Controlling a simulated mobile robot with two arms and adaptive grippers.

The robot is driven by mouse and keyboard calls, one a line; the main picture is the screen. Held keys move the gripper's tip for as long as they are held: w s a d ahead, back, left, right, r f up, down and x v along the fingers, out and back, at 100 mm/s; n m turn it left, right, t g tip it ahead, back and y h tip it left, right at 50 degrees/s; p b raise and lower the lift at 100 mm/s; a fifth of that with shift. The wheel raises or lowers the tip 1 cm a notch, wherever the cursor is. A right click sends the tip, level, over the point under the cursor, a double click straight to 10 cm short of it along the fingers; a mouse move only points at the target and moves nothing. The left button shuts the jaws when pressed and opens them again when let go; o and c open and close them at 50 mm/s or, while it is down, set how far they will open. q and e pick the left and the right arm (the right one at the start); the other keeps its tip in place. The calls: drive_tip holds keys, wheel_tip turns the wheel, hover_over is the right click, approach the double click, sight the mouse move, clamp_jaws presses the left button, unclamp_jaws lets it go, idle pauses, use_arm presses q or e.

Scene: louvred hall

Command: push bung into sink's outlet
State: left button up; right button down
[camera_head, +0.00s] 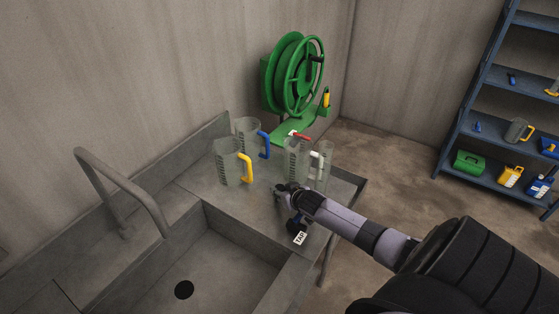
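The sink (232,238) is a grey basin at the lower left. Its outlet (184,290) shows as a round black spot in the basin floor. My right arm comes in from the lower right, and its gripper (281,190) is over the drainboard, right of the basin. Its fingers are small, dark and partly hidden, so I cannot tell whether they are open or shut. A small dark item (293,226) with a white lettered tag (300,238) shows just below the gripper. No bung can be made out for certain. My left gripper is out of view.
Several clear jugs with coloured handles, such as a yellow-handled one (228,164), stand on the drainboard (205,178) behind the gripper. A curved grey tap (125,183) rises left of the basin. A green hose reel (293,75) is behind; blue shelves (490,110) stand right.

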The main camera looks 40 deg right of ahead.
drive_tip(key=shift+r+p, duration=1.3)
drive_tip(key=shift+r, duration=0.95)
drive_tip(key=shift+r, duration=0.1)
